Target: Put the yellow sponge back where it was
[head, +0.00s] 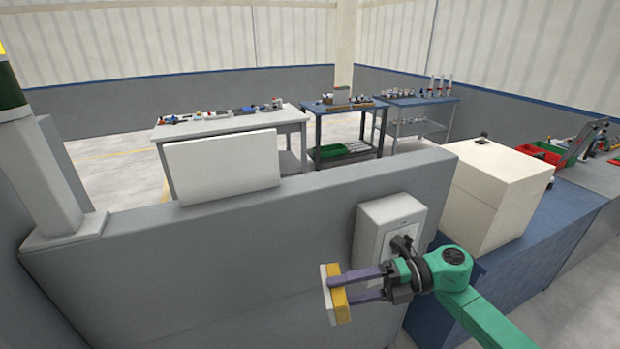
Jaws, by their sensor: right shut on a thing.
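My right gripper (362,284) comes in from the lower right on a green arm. Its two purple fingers point left and are shut on the yellow sponge (340,305). The sponge is a small upright block with a yellow layer and a pale layer on its left face. It is held in front of the grey partition wall (230,270); I cannot tell how far from it. My left gripper does not show.
A grey box (378,222) is mounted on the partition, close behind my right gripper. A cream box (497,190) stands on the blue workbench (555,235) at right. Red bins (541,153) are farther back. A white panel (222,167) stands on the partition's top. Tables with parts stand beyond.

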